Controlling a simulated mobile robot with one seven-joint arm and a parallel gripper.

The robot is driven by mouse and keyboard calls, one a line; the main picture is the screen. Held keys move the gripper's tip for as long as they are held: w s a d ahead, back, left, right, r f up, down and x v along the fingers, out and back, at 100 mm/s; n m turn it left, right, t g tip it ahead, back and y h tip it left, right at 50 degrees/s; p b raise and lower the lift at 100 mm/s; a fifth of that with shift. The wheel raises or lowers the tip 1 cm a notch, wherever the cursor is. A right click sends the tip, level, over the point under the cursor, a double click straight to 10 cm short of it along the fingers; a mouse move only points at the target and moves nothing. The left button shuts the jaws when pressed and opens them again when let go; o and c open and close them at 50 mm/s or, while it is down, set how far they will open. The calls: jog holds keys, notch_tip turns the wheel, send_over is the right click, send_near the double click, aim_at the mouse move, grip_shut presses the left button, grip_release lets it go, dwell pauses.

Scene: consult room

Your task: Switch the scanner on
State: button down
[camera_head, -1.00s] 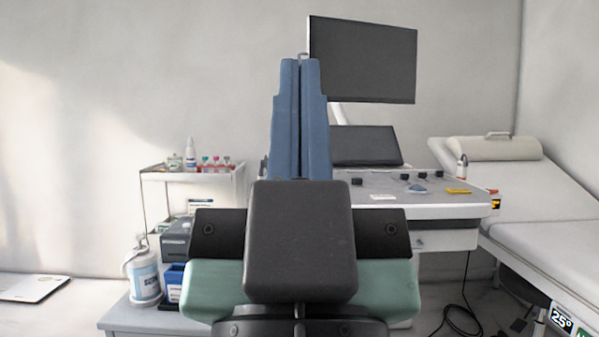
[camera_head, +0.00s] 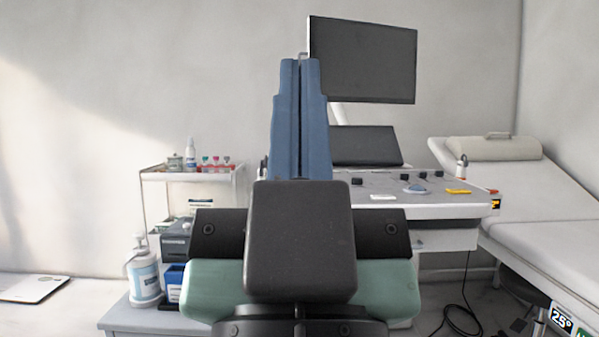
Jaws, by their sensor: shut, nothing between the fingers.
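The scanner stands behind my arm, with a dark, blank monitor (camera_head: 362,60) on top and a second dark screen (camera_head: 366,146) below it. Its light grey control panel (camera_head: 440,199) carries several black knobs, a blue round control (camera_head: 415,189) and a yellow item (camera_head: 458,192). My gripper (camera_head: 300,64) points up and away in front of the scanner's left part. Its two blue fingers are shut together with nothing between them. My arm hides the left part of the panel and much of the scanner's body. I cannot make out a power switch.
A white trolley (camera_head: 158,176) with small bottles stands left. A pump bottle (camera_head: 145,277) and blue box (camera_head: 174,283) sit on a grey surface below. An exam couch (camera_head: 550,242) is close on the right. A dark cable (camera_head: 447,322) lies on the floor.

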jog(key=shift+r, duration=0.15)
notch_tip(320, 180, up, 44)
jog(key=p, duration=4.4)
